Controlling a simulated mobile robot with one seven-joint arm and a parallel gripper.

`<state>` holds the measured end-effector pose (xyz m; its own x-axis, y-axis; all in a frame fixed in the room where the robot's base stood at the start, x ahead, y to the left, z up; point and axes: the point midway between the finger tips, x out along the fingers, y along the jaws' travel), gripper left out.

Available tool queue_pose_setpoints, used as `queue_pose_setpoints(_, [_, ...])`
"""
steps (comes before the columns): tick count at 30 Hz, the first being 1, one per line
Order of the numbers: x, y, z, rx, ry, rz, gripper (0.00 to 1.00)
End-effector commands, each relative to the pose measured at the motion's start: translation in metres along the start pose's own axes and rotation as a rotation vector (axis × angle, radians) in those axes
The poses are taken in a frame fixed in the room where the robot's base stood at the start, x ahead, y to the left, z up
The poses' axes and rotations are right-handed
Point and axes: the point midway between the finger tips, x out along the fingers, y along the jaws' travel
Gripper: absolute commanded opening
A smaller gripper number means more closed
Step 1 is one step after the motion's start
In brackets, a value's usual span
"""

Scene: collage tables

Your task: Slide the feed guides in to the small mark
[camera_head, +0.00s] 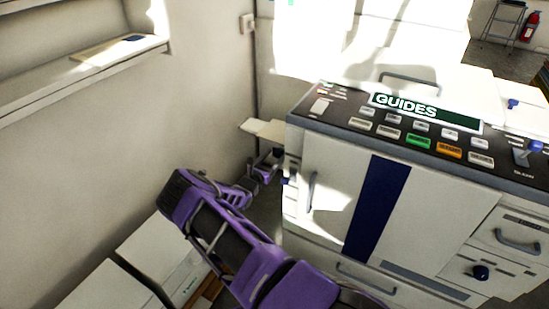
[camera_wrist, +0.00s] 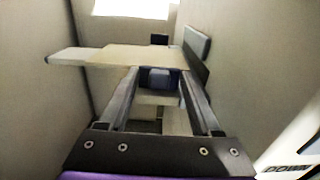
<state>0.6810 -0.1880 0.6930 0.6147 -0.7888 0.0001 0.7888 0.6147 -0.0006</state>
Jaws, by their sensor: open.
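The large pale machine has a green "GUIDES" label (camera_head: 405,104) on top. A flat cream feed tray (camera_head: 262,128) juts from its left side; it also shows in the wrist view (camera_wrist: 125,56). My gripper (camera_head: 266,165) is just below this tray. In the wrist view my gripper (camera_wrist: 159,73) is open, its fingers pointing to the tray. A blue-grey block (camera_wrist: 158,79) shows between the fingertips, apparently not gripped. An upright grey plate (camera_wrist: 197,45) stands at the tray's right; I cannot tell surely whether it is a guide. The small mark is not discernible.
The machine's white front (camera_head: 325,195) is close to the right of my arm. A plain wall (camera_head: 100,140) and a shelf (camera_head: 80,75) are on the left. White boxes (camera_head: 95,290) stand at the lower left. A narrow gap separates wall and machine.

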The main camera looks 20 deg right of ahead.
Motion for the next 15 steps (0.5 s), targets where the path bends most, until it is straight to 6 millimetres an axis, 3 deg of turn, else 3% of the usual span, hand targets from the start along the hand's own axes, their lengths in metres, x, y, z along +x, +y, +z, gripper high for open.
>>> queue_pose_setpoints(10, [0.0049,0.0,0.0001,0.0,0.0,0.001,0.65])
queue_pose_setpoints(15, [0.0048,0.0001,0.0002,0.0,0.0,0.001,0.36])
